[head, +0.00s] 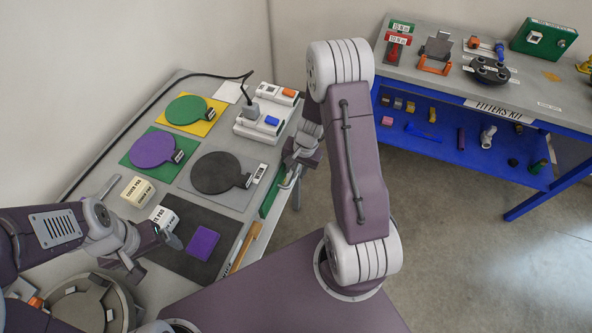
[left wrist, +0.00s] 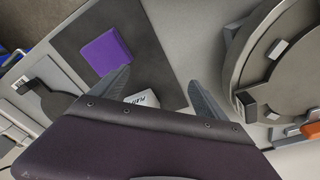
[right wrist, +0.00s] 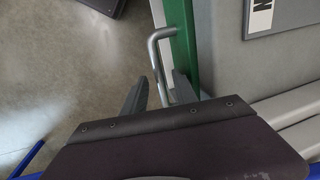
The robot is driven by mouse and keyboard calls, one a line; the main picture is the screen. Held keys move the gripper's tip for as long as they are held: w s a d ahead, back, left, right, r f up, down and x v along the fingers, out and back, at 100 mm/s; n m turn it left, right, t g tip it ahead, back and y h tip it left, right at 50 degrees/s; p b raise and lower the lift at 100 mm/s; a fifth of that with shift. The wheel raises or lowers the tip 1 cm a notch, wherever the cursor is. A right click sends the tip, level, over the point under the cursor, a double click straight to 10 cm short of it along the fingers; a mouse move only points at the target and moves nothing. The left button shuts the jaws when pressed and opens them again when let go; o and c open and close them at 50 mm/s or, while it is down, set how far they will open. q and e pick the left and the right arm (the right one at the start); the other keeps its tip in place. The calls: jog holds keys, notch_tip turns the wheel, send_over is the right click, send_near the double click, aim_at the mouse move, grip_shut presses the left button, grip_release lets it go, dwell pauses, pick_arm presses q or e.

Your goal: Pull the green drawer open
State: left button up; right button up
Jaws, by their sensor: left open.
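The green drawer (head: 268,199) is at the right side of the grey cart, its front partly hidden by my right arm. In the right wrist view its green front (right wrist: 186,45) carries a bent grey metal handle (right wrist: 155,60). My right gripper (head: 297,165) is at this handle. In the right wrist view my right gripper (right wrist: 159,92) has its fingers apart, with the handle bar reaching between them; whether they touch it cannot be told. My left gripper (head: 152,252) is open and empty above the dark mat, near the purple block (head: 204,243).
The cart top holds round pads in green, purple and black (head: 215,172), a white switch unit (head: 262,122), labelled blocks (head: 138,191) and a round grey fixture (head: 85,304). An orange-brown front (head: 246,246) lies beside the green one. A blue-framed bench (head: 440,140) stands right; open floor lies between.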

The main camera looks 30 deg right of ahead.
grip_shut()
dwell(1.4)
